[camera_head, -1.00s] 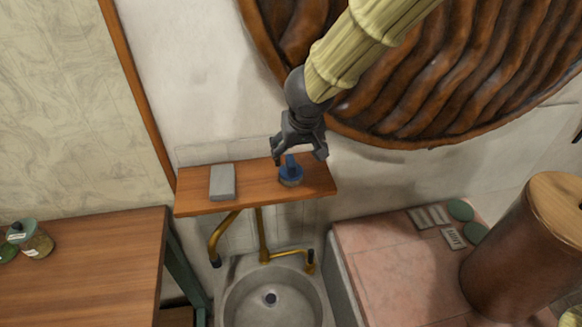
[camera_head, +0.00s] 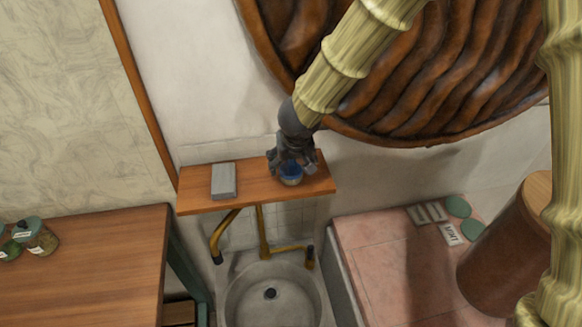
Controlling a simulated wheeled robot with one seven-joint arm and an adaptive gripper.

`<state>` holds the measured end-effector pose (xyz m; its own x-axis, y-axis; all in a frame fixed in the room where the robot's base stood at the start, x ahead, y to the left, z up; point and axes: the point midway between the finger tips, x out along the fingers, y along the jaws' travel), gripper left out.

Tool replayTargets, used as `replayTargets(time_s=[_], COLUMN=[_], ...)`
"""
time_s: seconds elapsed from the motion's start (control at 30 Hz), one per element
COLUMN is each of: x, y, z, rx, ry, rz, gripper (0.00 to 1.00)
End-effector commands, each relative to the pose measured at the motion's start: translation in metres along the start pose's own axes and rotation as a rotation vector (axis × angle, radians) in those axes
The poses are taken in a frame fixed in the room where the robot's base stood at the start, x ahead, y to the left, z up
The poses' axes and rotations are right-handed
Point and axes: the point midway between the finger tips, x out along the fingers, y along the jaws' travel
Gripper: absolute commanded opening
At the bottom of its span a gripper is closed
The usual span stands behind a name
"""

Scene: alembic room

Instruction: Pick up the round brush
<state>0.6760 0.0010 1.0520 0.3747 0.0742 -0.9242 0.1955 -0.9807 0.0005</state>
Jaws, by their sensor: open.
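A grey block (camera_head: 223,180) lies on the shelf's left half. Below are brass pipes (camera_head: 263,238) and a stone sink (camera_head: 272,296). A wooden table (camera_head: 85,265) with jars (camera_head: 35,236) is at left. A pink tiled counter (camera_head: 385,265) with a brown cylinder (camera_head: 507,245) is at right.

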Motion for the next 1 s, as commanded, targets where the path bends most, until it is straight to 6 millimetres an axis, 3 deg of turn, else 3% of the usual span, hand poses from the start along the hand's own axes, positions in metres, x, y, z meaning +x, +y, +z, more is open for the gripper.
replayTargets(time_s=[0.4,0.43,0.7,1.0], x=[0.0092,0.0092,0.0091,0.0084], y=[0.0001,0.0001,0.0001,0.0002], z=[-0.0001,0.0000,0.0000,-0.0004], rx=[0.000,0.000,0.000,0.000], ry=[0.001,0.001,0.000,0.001], rz=[0.000,0.000,0.000,0.000], gripper=[0.77,0.76,0.28,0.28])
